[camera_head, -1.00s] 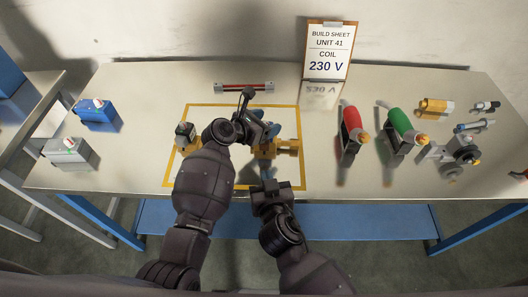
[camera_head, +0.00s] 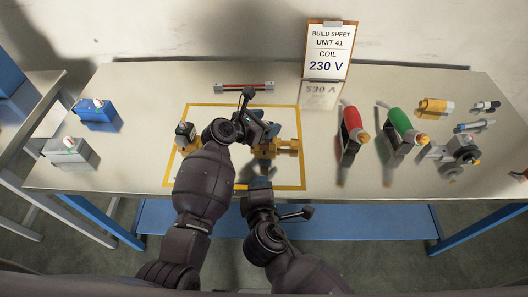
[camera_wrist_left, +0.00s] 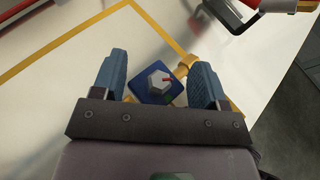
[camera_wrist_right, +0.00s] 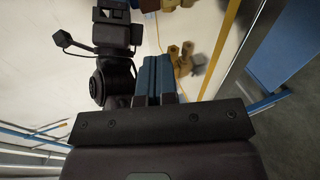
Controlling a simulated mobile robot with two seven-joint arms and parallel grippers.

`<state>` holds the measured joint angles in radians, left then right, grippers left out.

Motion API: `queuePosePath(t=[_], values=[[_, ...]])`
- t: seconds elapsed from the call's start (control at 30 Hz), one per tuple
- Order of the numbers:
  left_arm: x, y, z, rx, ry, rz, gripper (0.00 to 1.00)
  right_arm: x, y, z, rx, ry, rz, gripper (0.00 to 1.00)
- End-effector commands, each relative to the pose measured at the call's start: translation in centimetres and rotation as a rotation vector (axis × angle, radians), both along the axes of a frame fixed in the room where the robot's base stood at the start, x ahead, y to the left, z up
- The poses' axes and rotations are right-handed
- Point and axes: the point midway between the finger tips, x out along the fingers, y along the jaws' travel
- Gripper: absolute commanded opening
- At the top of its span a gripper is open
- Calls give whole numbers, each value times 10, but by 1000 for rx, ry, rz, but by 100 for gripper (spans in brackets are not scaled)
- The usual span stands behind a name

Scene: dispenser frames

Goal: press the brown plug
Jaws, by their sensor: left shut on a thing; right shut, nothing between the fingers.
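No plug that I can clearly tell as brown shows; it may be hidden or too small. A brass-coloured fitting (camera_head: 288,146) lies inside the yellow outline, partly behind my left gripper; brass parts also show in the right wrist view (camera_wrist_right: 183,62). My left gripper (camera_head: 262,124) is over the fitting. In the left wrist view its fingers are shut on a blue block (camera_wrist_left: 149,96) with a grey hex piece and red mark on top. My right gripper (camera_head: 260,183) is shut and empty at the table's front edge, just in front of the fitting; its fingers touch each other (camera_wrist_right: 155,78).
A red bar (camera_head: 244,87) lies behind. Blue (camera_head: 96,114) and grey (camera_head: 68,151) boxes are left. Red (camera_head: 349,118) and green (camera_head: 401,124) handled tools stand right, with several small parts beyond. A sign (camera_head: 328,50) stands behind.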

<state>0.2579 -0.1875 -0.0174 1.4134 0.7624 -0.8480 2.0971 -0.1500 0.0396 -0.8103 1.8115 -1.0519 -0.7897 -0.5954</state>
Motion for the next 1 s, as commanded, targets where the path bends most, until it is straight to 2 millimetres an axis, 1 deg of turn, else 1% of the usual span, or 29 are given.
queuePosePath(t=[0.1, 0.7, 0.83, 1.0], values=[[0, 0, -1, 0, 1, 0, 25, -3, 1, 1, -182, -15, 45, 0], [0, 0, -1, 1, 2, -1, 25, -19, 2, 7, -1110, -51, 279, 0], [0, 0, -1, 1, 2, -1, 25, -22, 1, 8, -1262, -50, 317, 0], [0, 0, -1, 1, 2, -1, 25, -24, 1, 9, -1381, -48, 348, 0]])
